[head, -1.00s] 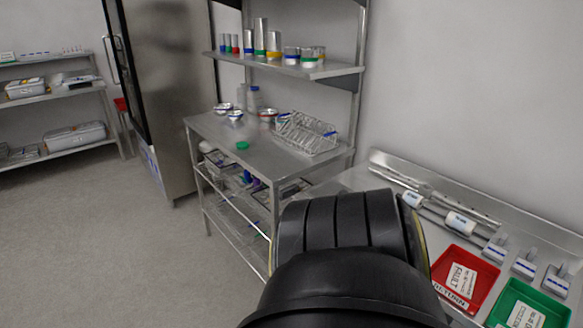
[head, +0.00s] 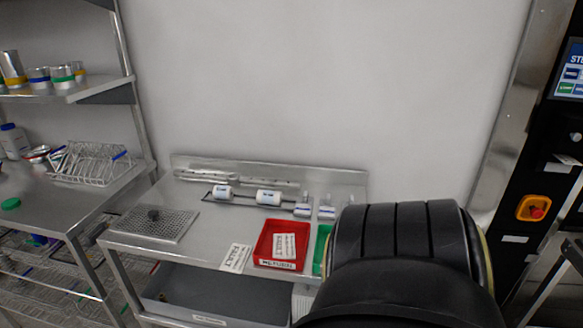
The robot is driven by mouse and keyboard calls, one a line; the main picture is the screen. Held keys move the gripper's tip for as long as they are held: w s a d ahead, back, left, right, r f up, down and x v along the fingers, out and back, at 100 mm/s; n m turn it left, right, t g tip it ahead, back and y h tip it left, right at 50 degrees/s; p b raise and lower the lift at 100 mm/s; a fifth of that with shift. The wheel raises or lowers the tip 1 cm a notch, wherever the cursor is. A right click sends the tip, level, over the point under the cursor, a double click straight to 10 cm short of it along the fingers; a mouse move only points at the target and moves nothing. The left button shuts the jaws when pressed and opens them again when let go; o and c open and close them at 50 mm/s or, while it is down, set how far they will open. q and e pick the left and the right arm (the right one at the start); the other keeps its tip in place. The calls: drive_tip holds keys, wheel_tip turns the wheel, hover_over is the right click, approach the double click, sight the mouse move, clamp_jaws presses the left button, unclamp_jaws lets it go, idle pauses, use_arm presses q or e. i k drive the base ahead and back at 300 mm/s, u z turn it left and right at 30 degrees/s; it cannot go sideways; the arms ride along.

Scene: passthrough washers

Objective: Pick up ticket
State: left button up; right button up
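A white paper ticket with dark print (head: 235,258) lies at the front edge of the steel table (head: 130,240), left of the red tray (head: 266,240). Another white printed ticket (head: 285,246) lies inside the red tray. A green tray (head: 321,247) stands right of it, mostly hidden behind my black arm link. Neither of my grippers shows in the head view.
White rolls (head: 268,197) on a rack and small label blocks (head: 326,212) stand behind the trays. A perforated plate (head: 155,224) lies at the table's left. A wire-rack shelf unit (head: 60,200) is at left. A black machine with a red emergency button (head: 537,212) is at right.

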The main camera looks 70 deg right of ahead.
sight(237, 256)
drive_tip(key=z, duration=0.15)
drive_tip(key=i, duration=2.45)
drive_tip(key=z, duration=3.3)
